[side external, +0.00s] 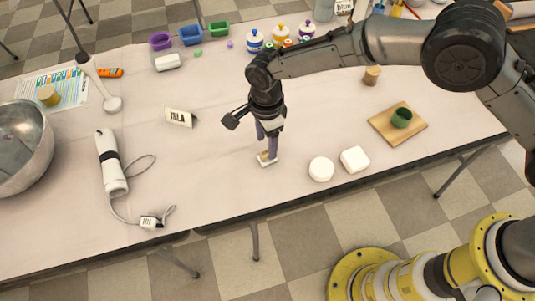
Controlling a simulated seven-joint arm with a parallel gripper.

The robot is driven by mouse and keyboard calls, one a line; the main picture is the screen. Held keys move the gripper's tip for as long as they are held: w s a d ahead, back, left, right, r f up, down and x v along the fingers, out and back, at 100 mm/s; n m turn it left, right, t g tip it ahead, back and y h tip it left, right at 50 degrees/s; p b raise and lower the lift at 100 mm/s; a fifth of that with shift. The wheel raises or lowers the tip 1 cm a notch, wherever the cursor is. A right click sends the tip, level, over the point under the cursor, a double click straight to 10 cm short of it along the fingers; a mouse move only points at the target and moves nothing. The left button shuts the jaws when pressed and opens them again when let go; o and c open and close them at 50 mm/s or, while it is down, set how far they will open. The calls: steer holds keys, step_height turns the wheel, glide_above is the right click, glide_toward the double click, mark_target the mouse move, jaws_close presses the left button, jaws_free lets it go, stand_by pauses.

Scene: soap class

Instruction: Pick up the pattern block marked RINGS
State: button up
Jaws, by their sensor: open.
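My gripper (267,155) points down near the table's front edge, its fingers open. A small pale block (265,163) lies right at the fingertips and is partly hidden by them. I cannot tell whether the fingers touch it. No RINGS marking is readable on any block. A white round piece (321,169) and a white rounded-square piece (354,160) lie to the right of my gripper. A short tan cylinder (372,76) stands farther back, and another tan cylinder (48,96) stands on a printed sheet at the left.
A wooden board (384,132) bears a green cup (401,117) at the right. A white stick blender (111,163) with a cord, a name card (179,118) and a metal bowl (20,150) are left. Paint bottles (280,34) and coloured tubs (191,36) line the back.

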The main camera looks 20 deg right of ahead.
mark_target(266, 152)
steer(key=shift+w+f, duration=0.2)
steer(key=shift+f, duration=2.55)
jaws_close()
steer(key=shift+r, duration=0.1)
